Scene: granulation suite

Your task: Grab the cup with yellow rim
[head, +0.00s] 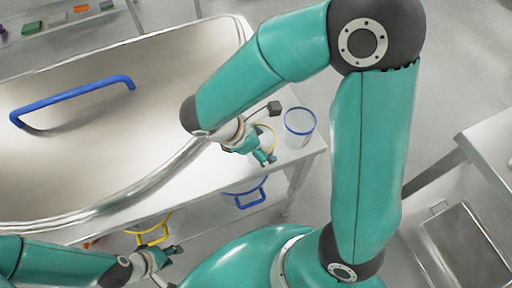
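The cup with yellow rim (271,141) stands near the right end of the metal table. Only part of its rim and pale wall shows, since my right gripper (264,158) covers the rest. My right gripper is over the near left side of this cup. Whether its fingers are around the cup or touching it cannot be told. My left gripper (171,252) is low at the bottom left, away from the cup. Its finger opening is too small to tell.
A cup with blue rim (299,126) stands just right of the yellow-rimmed one. A large metal lid or vessel with a blue handle (72,98) fills the left. Below the tabletop are a yellow handle (153,236) and a blue handle (245,198). A metal tray (462,248) lies at right.

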